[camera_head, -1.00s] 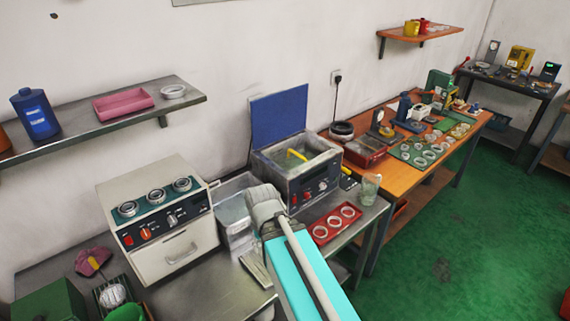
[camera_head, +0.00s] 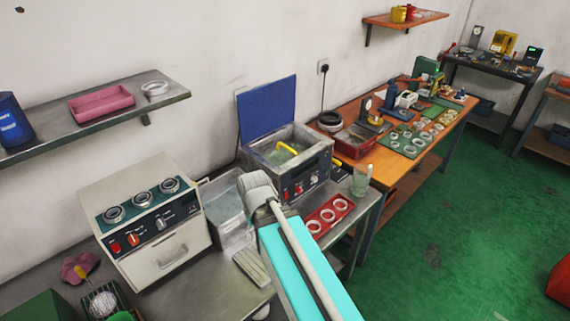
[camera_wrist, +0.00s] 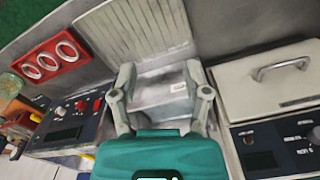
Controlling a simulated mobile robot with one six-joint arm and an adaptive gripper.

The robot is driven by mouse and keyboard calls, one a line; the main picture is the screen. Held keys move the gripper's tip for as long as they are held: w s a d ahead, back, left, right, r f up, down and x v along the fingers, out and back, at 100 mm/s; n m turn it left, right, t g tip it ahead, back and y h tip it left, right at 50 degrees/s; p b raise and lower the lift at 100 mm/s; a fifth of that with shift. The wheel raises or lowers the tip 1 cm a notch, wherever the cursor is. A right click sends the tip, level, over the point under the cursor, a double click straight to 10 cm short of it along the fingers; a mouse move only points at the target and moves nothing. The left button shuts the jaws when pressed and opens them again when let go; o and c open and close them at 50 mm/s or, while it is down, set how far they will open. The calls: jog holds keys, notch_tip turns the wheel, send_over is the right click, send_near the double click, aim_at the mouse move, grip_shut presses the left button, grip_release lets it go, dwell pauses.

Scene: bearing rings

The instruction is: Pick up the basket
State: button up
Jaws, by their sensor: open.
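The basket shows only as a yellow handle (camera_head: 287,148) inside the open grey cleaner tank (camera_head: 262,148), whose blue lid stands up behind it. The tank's walls hide the rest of the basket. My gripper (camera_wrist: 162,72) is open in the wrist view, with its two grey fingers apart and nothing held between them. Below and beyond the fingers is a grey metal tub (camera_wrist: 160,92) with a small white label. In the head view my arm hides the gripper. The tub (camera_head: 222,205) stands just left of the cleaner. I cannot make out the basket in the wrist view.
A red tray of rings (camera_head: 328,217) and a glass beaker (camera_head: 361,181) are at the right end of the metal bench. A ribbed board (camera_head: 252,265) lies in front. The green floor is open at right.

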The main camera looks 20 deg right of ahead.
jog(key=w+d+r+n+t+p, duration=0.1)
jog(key=w+d+r+p, duration=0.1)
jog(key=w+d, duration=0.65)
jog(key=w+d+r+n+t+p, duration=0.15)
jog(key=w+d, duration=0.25)
jog(key=w, duration=0.9)
jog(key=n+t+p, duration=0.2)
jog(key=t+p, duration=0.1)
send_near(287, 147)
notch_tip(287, 147, up, 3)
jog(key=shift+s+a+g+h, duration=0.25)
jog(key=shift+h, duration=0.05)
jog(key=shift+b, duration=0.35)
jog(key=b+x, duration=0.7)
jog(key=x, duration=0.1)
jog(key=shift+f+b, duration=0.2)
jog(key=shift+b, duration=0.1)
jog(key=shift+w+f, duration=0.1)
jog(key=shift+b+x, duration=2.45)
jog(key=shift+x, duration=0.1)
